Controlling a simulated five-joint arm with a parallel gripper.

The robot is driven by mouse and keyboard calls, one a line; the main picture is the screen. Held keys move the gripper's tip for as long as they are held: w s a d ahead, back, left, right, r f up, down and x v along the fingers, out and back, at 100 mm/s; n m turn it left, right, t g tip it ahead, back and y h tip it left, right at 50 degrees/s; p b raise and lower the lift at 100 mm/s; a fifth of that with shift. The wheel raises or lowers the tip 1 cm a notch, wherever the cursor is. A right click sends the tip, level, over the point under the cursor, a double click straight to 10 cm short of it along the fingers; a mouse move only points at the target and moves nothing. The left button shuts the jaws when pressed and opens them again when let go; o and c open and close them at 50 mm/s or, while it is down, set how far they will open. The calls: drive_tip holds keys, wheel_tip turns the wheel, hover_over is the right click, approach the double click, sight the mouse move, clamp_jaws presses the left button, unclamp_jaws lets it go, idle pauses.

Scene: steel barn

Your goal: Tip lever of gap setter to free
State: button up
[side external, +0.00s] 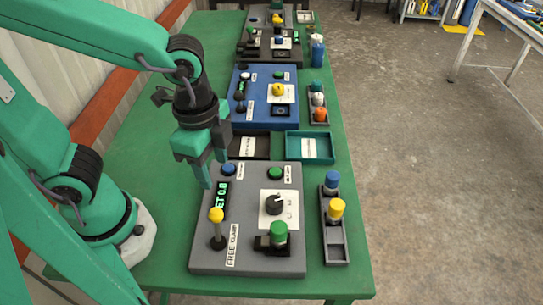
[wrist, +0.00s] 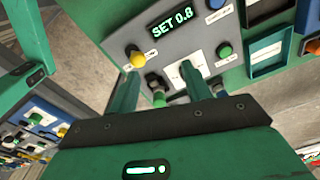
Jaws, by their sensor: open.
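The gap setter (side external: 245,260) is the grey panel box at the front of the green table, with a lit green display that reads "SET 0.8" in the wrist view (wrist: 172,20). Its lever has a yellow knob (side external: 216,214) on a short metal stem at the panel's front left, beside a "FREE / CLAMP" label (side external: 232,246). The lever looks near upright; I cannot tell which end it leans to. My gripper (side external: 212,172) is open and empty, above and behind the lever, apart from it. In the wrist view the knob (wrist: 135,56) shows just beyond the left finger.
The panel also carries a black dial (side external: 273,204), a green-capped part (side external: 278,233), a blue button (side external: 229,169) and a green button (side external: 275,173). A dark rack (side external: 333,246) stands at right. Trays (side external: 310,147) and a blue panel (side external: 250,115) lie behind.

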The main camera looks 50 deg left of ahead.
sight(216, 212)
drive_tip(key=s+d+f+m, duration=0.1)
drive_tip(key=s+d+f+m+g, duration=0.1)
drive_tip(key=d+m, duration=0.1)
drive_tip(key=shift+s+y, duration=0.1)
drive_tip(key=shift+y, duration=0.3)
drive_tip(key=shift+f, duration=0.15)
drive_tip(key=shift+s+f, duration=0.2)
drive_tip(key=shift+f, duration=1.7)
drive_tip(key=shift+s+f, duration=0.2)
drive_tip(key=shift+f, duration=1.7)
drive_tip(key=shift+d, duration=0.1)
clamp_jaws()
